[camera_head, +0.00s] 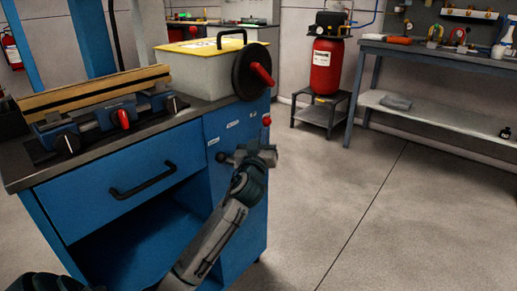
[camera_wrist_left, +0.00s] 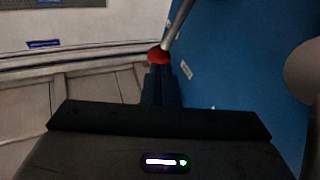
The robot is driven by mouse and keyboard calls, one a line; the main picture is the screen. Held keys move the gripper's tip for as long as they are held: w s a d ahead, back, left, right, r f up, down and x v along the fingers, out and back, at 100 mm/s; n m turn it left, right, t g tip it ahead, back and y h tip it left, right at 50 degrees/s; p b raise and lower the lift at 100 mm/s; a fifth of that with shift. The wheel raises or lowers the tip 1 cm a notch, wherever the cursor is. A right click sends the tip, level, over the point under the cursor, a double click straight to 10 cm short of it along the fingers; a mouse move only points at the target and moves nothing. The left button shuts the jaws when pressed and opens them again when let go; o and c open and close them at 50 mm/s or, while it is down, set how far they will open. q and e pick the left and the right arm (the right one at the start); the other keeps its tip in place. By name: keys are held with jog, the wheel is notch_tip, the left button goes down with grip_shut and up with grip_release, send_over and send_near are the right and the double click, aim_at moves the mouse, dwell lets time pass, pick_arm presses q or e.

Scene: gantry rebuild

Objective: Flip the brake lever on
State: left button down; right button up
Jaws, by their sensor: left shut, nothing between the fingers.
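The brake lever appears in the left wrist view as a grey metal rod (camera_wrist_left: 179,22) with a red ball knob (camera_wrist_left: 158,54) at its lower end. In the head view a red knob (camera_head: 266,120) stands at the right edge of the blue cabinet, just above my left gripper (camera_head: 268,153). My left gripper is shut and empty beside the cabinet's side panel. In the left wrist view its dark fingertips (camera_wrist_left: 166,84) are right at the red knob; I cannot tell whether they touch it. The lever's pivot is hidden. My right gripper is not in view.
The blue cabinet (camera_head: 130,165) carries a clamped wooden bar (camera_head: 95,92) and a pale box (camera_head: 205,72) with a black-and-red handwheel (camera_head: 252,72). A red tank (camera_head: 326,66) stands on a low stand (camera_head: 320,112) behind. The floor (camera_head: 400,220) to the right is clear.

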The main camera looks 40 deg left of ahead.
pick_arm(q)
jog(key=shift+x, duration=0.9)
